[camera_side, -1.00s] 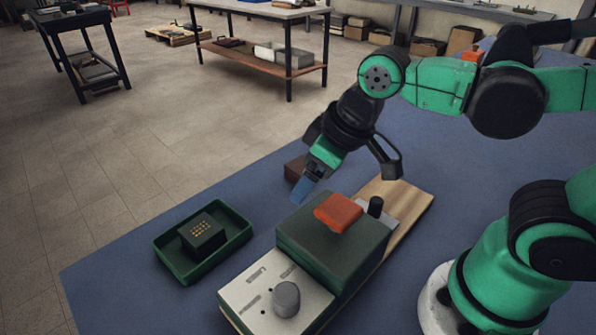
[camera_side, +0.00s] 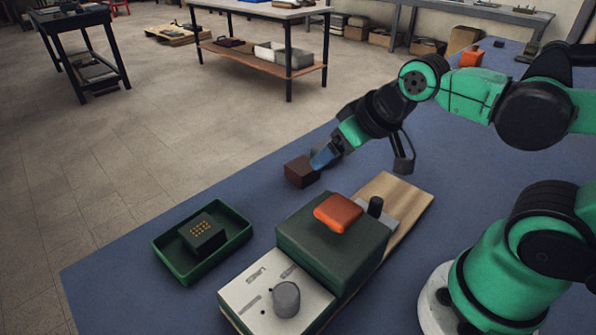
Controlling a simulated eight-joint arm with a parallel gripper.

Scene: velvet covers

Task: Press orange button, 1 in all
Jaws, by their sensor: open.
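The orange button (camera_side: 338,212) is a rounded square cap on top of a dark green box (camera_side: 315,246). The box sits on a wooden board (camera_side: 408,203) with metal plates. My gripper (camera_side: 321,160) is behind the button in the picture, angled down to the left, with bluish fingers. It is apart from the button. The fingertips overlap the right edge of a small dark brown block (camera_side: 299,173) in the picture; I cannot tell whether they touch it. The gap between the fingers is hard to see from this side.
A grey knob (camera_side: 287,299) stands on the front metal plate, and a black knob (camera_side: 375,206) stands behind the button. A green tray (camera_side: 169,257) at the left holds a dark block with gold dots (camera_side: 204,233). The blue mat between the tray and the brown block is clear.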

